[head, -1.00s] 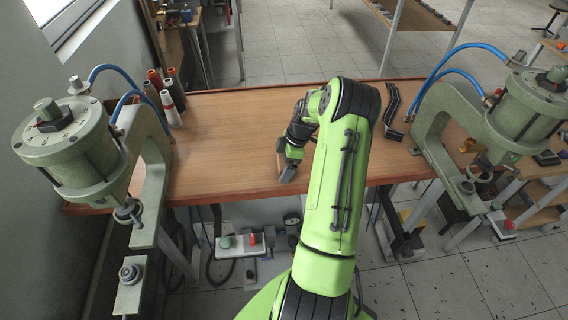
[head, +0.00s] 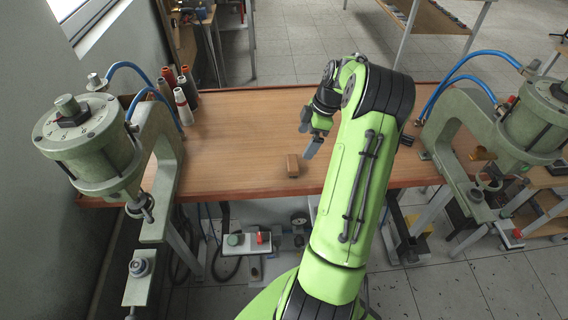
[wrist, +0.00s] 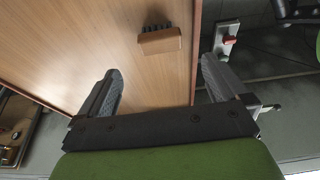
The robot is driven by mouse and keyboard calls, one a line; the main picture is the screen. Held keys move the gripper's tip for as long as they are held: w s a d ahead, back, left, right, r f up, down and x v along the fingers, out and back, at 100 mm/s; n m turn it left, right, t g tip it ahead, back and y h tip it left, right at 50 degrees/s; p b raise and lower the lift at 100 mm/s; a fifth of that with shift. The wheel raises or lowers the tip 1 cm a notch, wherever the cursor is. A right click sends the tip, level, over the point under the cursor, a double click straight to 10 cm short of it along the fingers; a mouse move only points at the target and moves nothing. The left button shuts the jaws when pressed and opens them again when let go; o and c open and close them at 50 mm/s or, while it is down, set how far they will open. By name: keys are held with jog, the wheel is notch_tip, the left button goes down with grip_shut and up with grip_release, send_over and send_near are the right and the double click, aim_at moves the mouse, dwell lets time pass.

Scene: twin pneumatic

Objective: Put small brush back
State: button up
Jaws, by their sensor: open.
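The small brush (head: 292,166) is a brown wooden block lying on the workbench (head: 235,140) near its front edge. In the wrist view the brush (wrist: 160,41) shows dark bristles along one long side and lies beyond the fingertips, close to the bench edge. My gripper (head: 307,142) is open and empty, to the right of the brush and apart from it in the head view. In the wrist view my gripper (wrist: 162,75) has its two fingers spread wide with nothing between them.
Two green pneumatic presses, left (head: 90,140) and right (head: 530,125), flank the bench. Several thread cones (head: 184,95) stand at the bench's back left. The bench left of the brush is clear. My arm hides part of the bench's right side.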

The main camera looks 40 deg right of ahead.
jog(key=a+r+m+h, duration=0.2)
jog(key=a+r, duration=0.5)
jog(key=a, duration=0.3)
jog(key=a+r+m+h, duration=0.1)
jog(key=a+r+m, duration=0.1)
jog(key=a+r, duration=0.7)
jog(key=s+a+m+t, duration=0.3)
jog(key=s+a+m, duration=0.3)
jog(key=s+a, duration=0.8)
jog(key=shift+s+f, duration=0.25)
jog(key=shift+s, duration=0.4)
